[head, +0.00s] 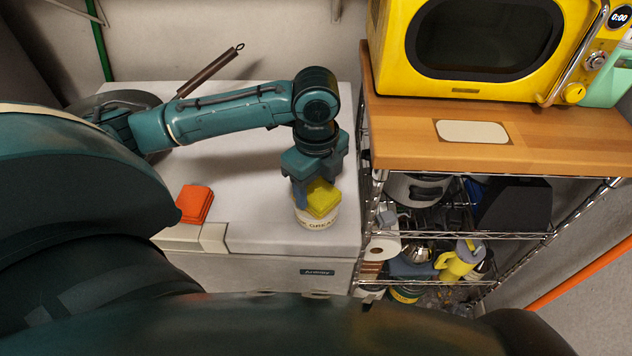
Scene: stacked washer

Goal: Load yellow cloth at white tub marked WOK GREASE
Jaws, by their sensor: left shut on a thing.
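The yellow cloth (323,198) is a small folded square. My left gripper (318,183) points down and is shut on it. The cloth is right over the white tub (318,223), whose side shows part of a label reading "GREA". The tub stands near the front right of the white washer top (260,228). The cloth covers much of the tub's opening in this view, so I cannot tell whether it touches the rim or dips inside. My right gripper is not in view.
A folded orange cloth (195,204) lies on the washer top at left. A pan with a brown handle (210,70) lies behind my left arm. At right, a wire shelf (460,235) with a wooden top (400,135) holds a yellow microwave (480,45).

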